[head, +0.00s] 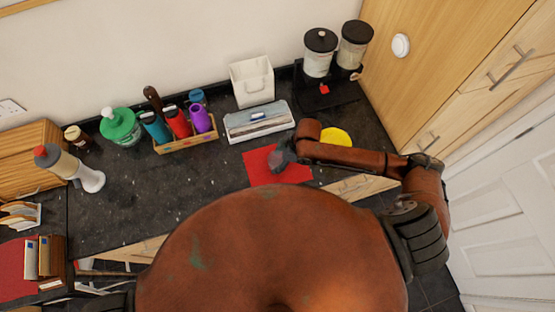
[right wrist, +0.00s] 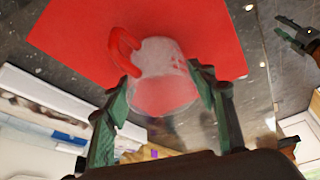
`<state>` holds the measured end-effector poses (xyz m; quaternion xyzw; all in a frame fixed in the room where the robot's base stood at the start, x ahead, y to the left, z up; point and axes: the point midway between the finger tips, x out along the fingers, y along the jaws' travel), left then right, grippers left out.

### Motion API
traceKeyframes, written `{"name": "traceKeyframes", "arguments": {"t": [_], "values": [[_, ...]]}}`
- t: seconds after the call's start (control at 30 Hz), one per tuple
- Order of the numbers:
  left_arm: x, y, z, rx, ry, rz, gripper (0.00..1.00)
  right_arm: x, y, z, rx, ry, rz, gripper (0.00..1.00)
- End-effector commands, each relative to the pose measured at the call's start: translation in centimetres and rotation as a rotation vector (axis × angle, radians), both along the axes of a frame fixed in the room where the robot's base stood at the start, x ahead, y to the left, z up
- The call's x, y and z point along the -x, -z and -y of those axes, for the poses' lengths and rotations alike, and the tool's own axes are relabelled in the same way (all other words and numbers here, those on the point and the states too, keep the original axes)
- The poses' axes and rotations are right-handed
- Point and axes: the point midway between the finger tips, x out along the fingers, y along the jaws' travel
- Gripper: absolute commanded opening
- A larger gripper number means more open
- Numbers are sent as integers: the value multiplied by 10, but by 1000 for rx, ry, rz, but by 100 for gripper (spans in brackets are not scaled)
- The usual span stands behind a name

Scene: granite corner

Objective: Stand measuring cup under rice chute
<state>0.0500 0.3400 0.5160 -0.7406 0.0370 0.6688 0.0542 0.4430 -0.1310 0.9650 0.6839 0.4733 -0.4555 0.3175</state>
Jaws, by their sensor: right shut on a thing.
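A clear measuring cup (right wrist: 163,80) with a red handle (right wrist: 123,48) shows in the right wrist view. My right gripper (right wrist: 160,84) is shut on it, one green finger on each side of the cup. The cup is above or on the red mat; I cannot tell which. My left gripper (right wrist: 297,35) appears at the right wrist view's upper right edge, fingers apart.
The red mat (head: 262,177) lies near the counter's front edge. Behind it are a white tray (head: 245,135) and a white bin (head: 265,93). A yellow disc (head: 336,134) lies behind my right forearm. A bottle crate (head: 185,143) stands farther left.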

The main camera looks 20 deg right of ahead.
Motion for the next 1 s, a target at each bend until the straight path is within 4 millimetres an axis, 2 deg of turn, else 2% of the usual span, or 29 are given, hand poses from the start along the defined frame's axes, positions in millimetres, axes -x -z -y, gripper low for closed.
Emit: {"name": "traceKeyframes", "arguments": {"t": [0.13, 0.17, 0.4, 0.77, 0.87, 1.0], "values": [[0, 0, 0, 0, 0, 0, 40, 0, 2, 0, 0, 0, 0, 28], [0, 0, 0, 0, 0, 0, 40, 0, 3, 0, 0, 0, 0, 52], [0, 0, 0, 0, 0, 0, 40, 0, 2, 0, 0, 0, 0, 69], [0, 0, 0, 0, 0, -1, 40, 0, -3, 1, 0, 0, 1, 69], [0, 2, 0, 0, -1, -1, 40, 1, -13, 5, 0, -1, 2, 69], [1, 4, 0, 0, -1, -1, 40, 4, -39, 16, 1, 1, 4, 69]]}}
